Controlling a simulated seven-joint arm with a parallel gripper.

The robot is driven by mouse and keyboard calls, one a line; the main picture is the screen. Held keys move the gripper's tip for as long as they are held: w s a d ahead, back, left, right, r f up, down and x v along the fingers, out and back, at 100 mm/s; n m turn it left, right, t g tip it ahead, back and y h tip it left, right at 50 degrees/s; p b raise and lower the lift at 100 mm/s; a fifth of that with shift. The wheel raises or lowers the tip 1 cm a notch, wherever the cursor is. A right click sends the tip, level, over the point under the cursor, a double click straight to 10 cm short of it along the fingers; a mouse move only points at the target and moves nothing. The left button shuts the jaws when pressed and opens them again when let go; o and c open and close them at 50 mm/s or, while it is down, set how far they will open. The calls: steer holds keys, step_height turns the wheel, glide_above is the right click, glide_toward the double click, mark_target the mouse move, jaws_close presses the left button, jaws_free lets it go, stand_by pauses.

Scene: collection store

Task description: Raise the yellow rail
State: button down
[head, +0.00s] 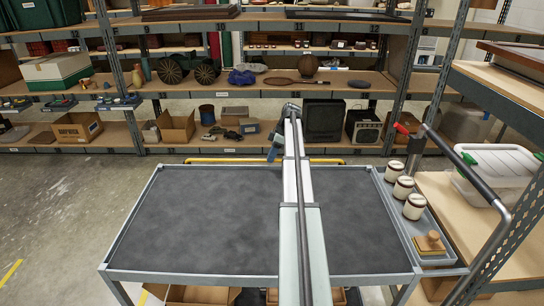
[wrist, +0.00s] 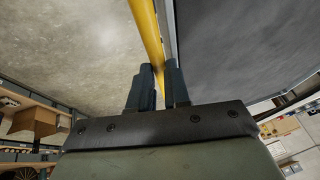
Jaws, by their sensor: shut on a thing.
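The yellow rail (head: 228,160) runs along the far edge of the grey-topped cart (head: 205,215) in the head view, on both sides of my arm. My gripper (head: 272,152) is at the rail's middle; my own arm partly hides it and the rail there. In the wrist view the rail (wrist: 147,30) passes down between the two dark fingers of my gripper (wrist: 160,85). The fingers are shut on the rail, close beside the cart's edge. The rail's height against the cart top is hard to judge.
The cart top is bare. A side tray (head: 440,259) on the right holds several white jars (head: 403,187) and a wooden block (head: 430,242). Loaded shelving (head: 235,85) stands beyond a floor gap.

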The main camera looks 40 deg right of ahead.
steer(key=shift+r, duration=0.1)
step_height(320, 180, up, 14)
steer(key=shift+r, duration=0.2)
steer(key=shift+w, duration=0.1)
steer(key=c, duration=1.4)
jaws_free()
steer(key=shift+r, duration=0.1)
steer(key=o, duration=0.3)
